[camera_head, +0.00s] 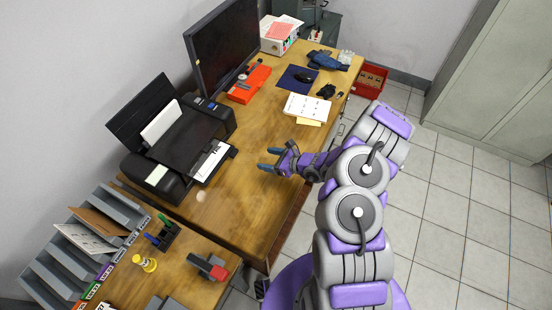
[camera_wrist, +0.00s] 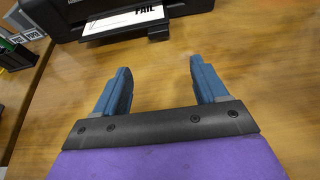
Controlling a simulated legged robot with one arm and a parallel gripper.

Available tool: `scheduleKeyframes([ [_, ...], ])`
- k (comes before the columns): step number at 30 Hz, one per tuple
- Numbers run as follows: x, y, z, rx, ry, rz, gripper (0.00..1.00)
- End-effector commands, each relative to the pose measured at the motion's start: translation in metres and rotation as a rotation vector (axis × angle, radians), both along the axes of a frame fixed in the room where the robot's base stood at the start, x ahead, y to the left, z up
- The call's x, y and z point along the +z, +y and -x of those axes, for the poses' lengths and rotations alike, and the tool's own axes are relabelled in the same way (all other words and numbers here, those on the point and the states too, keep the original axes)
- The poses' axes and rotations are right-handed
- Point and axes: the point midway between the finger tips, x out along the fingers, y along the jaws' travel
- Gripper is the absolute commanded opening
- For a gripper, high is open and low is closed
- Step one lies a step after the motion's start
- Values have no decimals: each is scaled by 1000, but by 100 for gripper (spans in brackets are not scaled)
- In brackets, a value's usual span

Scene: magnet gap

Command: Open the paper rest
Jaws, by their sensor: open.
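The black printer (camera_head: 172,150) stands on the wooden desk, left of my gripper. Its output tray (camera_head: 232,153) sticks out toward my gripper and holds a white sheet (camera_head: 208,160) printed "FAIL". The tray's front edge with a small black tab (camera_wrist: 158,33) shows at the top of the wrist view. No part is labelled as the paper rest; I cannot tell whether it is this tab. My gripper (camera_head: 267,159) is open and empty above the desk, right of the tray and apart from it. Its two blue fingers (camera_wrist: 160,70) point toward the printer in the wrist view.
A monitor (camera_head: 222,45) and an orange-red device (camera_head: 249,85) stand behind the printer. Papers (camera_head: 306,107) lie on the desk farther back. A file rack (camera_head: 60,260), pen holder (camera_head: 163,237) and red-grey stapler-like item (camera_head: 208,267) are at the front left. The desk around my gripper is clear.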

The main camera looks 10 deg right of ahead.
Motion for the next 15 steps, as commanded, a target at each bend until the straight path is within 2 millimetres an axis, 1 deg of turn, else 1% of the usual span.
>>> scheduleKeyframes([
  [1,5,-7,4,-4,0,-1,72],
  [6,9,-19,15,1,3,0,72],
  [15,11,-23,19,2,3,1,72],
])
